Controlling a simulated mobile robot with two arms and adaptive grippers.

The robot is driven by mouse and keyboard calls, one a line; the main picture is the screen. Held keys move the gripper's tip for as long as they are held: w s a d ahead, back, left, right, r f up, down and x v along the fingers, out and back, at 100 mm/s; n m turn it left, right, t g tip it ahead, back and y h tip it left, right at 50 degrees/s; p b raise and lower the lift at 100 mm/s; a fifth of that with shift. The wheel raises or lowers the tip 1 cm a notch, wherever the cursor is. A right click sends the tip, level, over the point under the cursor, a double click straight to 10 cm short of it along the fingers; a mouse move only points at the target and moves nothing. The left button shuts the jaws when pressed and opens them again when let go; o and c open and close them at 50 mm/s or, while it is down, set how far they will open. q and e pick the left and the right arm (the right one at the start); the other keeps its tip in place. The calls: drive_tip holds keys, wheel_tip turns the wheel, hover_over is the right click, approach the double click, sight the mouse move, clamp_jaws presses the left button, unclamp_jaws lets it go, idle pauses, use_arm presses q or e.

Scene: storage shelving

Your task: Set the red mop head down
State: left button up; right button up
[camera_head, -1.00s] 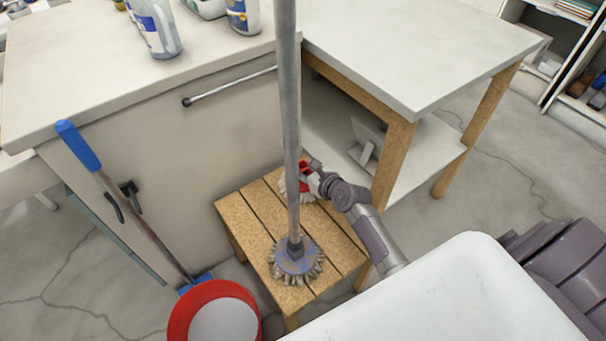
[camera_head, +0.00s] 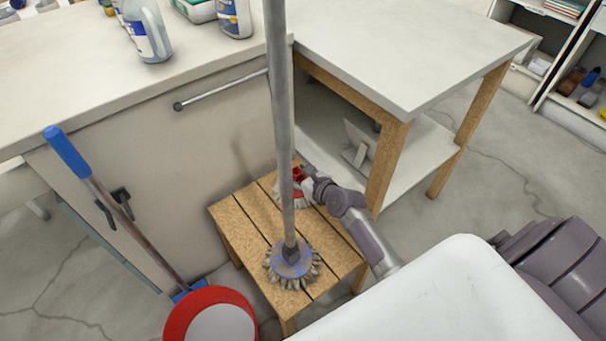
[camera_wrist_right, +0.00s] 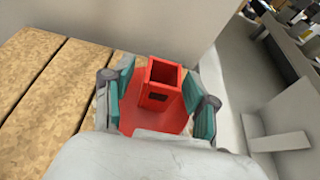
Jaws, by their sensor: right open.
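The red mop head (camera_head: 297,174) is on the wooden slatted stool (camera_head: 231,214), near its back edge by the cabinet. Its pale fringe shows just below the red part, partly behind the grey pole. In the right wrist view, its red square socket (camera_wrist_right: 160,88) stands upright between the fingers. My right gripper (camera_head: 303,184) is low over the stool, around the mop head. In the right wrist view my right gripper (camera_wrist_right: 158,100) is open, with a teal-padded finger on each side of the socket. My left gripper is not in view.
A mop with a grey pole (camera_head: 279,120) and blue-centred head (camera_head: 291,262) stands on the stool's front. A blue-handled tool (camera_head: 68,152) leans at left beside a red bucket (camera_head: 174,322). The white-topped table (camera_head: 400,65) is close behind my right arm.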

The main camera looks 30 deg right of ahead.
drive_tip(key=p+v, duration=0.1)
drive_tip(key=v, duration=0.3)
drive_tip(key=shift+s+r+p, duration=0.15)
drive_tip(key=shift+s+p, duration=0.1)
drive_tip(key=shift+p, duration=0.1)
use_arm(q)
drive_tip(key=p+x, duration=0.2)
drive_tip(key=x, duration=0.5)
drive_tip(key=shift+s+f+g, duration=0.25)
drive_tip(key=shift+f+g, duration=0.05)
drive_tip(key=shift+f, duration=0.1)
use_arm(e)
drive_tip(key=v, duration=0.7)
drive_tip(key=shift+s, duration=0.25)
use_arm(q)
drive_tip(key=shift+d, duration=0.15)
